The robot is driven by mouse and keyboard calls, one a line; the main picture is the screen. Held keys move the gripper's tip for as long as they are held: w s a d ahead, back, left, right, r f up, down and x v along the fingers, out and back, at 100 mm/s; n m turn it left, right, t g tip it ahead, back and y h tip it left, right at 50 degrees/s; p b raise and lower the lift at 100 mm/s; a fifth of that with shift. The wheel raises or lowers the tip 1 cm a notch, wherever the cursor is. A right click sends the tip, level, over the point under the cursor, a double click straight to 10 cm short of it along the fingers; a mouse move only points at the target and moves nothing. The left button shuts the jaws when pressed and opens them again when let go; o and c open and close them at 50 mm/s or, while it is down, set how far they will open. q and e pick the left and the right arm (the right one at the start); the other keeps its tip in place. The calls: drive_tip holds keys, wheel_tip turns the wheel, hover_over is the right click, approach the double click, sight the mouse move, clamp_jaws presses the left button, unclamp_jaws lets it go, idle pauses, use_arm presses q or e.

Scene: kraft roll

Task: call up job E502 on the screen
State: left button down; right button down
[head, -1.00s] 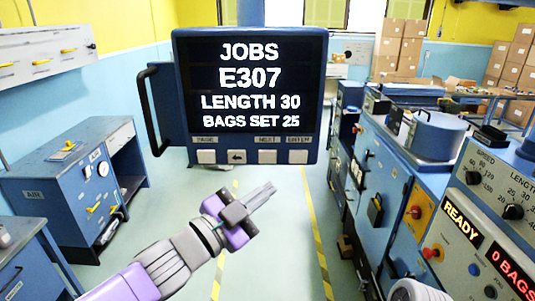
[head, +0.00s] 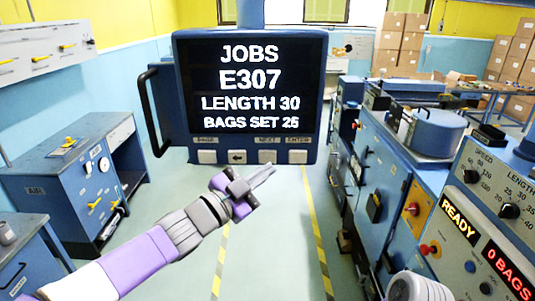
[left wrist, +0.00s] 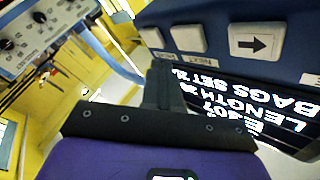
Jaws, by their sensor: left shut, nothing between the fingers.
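The screen (head: 250,80) hangs in the upper middle of the head view and reads JOBS, E307, LENGTH 30, BAGS SET 25. Below the text is a row of pale buttons: PAGE (head: 206,157), a back arrow (head: 237,157), NEXT (head: 268,157) and ENTER (head: 298,157). My left gripper (head: 270,169) is shut and empty, its tips just below the NEXT button in the head view. The left wrist view shows the shut fingers (left wrist: 160,72) near the NEXT (left wrist: 190,39) and ENTER (left wrist: 152,38) buttons, with the arrow button (left wrist: 254,43) further right. Contact cannot be told.
A black handle (head: 147,110) sticks out at the screen's left side. A blue cabinet (head: 60,190) stands at left. At right is a machine panel (head: 480,215) with knobs and READY and 0 BAGS displays. The floor between yellow lines is clear.

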sight(276, 156)
use_arm(q)
drive_tip(key=shift+w+p, duration=0.3)
drive_tip(key=shift+w, duration=0.8)
drive_tip(key=shift+w, duration=0.1)
idle(1.2)
drive_tip(key=shift+w, duration=0.3)
drive_tip(key=shift+w+p, duration=0.4)
drive_tip(key=shift+p, duration=0.05)
idle(0.6)
idle(0.3)
drive_tip(key=shift+s+b, duration=0.45)
drive_tip(key=shift+s, duration=0.4)
